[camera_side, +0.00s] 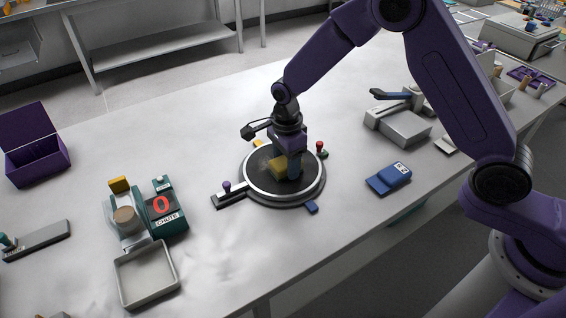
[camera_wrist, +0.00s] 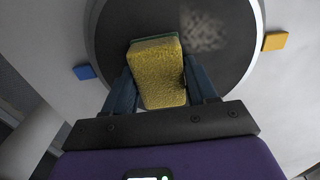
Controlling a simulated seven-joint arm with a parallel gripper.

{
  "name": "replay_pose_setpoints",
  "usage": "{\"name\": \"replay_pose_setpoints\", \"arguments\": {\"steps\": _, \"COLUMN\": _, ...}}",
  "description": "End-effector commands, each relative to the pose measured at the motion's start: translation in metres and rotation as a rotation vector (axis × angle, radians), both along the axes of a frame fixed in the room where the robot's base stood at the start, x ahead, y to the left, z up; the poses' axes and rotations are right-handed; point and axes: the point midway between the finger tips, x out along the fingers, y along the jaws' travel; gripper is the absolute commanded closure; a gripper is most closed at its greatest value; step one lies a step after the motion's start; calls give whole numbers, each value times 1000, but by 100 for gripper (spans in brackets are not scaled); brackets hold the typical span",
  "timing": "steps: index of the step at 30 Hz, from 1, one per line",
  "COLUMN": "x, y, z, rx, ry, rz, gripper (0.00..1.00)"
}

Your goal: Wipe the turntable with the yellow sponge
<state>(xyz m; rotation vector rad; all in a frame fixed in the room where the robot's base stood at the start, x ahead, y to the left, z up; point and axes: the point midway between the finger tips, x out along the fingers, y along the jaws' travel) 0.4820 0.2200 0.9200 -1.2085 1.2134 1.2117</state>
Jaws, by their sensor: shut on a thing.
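The turntable (camera_side: 310,183) is a round dark disc with a pale rim near the middle of the table. It also shows in the wrist view (camera_wrist: 118,25), with a pale dusty smudge on its surface beside the sponge. My gripper (camera_side: 288,172) points down over the disc. It is shut on the yellow sponge (camera_side: 277,171), which has a dark green layer on one face. In the wrist view the sponge (camera_wrist: 160,78) sits between the two blue fingers. The sponge is at or just above the disc; I cannot tell if it touches.
A purple-knobbed lever (camera_side: 228,192) and a red knob (camera_side: 320,148) stand beside the turntable. A blue box (camera_side: 389,178) lies to its right. A teal chute device (camera_side: 165,208) and a pale tray (camera_side: 146,273) stand left. A purple open box (camera_side: 36,150) is far left.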

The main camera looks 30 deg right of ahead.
Motion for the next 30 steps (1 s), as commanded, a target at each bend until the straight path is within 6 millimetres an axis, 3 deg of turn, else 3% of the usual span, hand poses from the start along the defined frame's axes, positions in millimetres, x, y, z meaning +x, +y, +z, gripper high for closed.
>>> {"name": "replay_pose_setpoints", "arguments": {"steps": 10, "x": 30, "y": -1, "z": -2, "rx": 3, "ry": -9, "rz": -3, "gripper": 67}}
{"name": "replay_pose_setpoints", "arguments": {"steps": 12, "x": 34, "y": -1, "z": -2, "rx": 3, "ry": -9, "rz": -3, "gripper": 71}}
{"name": "replay_pose_setpoints", "arguments": {"steps": 19, "x": 41, "y": -1, "z": -2, "rx": 4, "ry": -11, "rz": -4, "gripper": 72}}
{"name": "replay_pose_setpoints", "arguments": {"steps": 30, "x": 68, "y": -1, "z": -1, "rx": 3, "ry": -10, "rz": -2, "gripper": 72}}
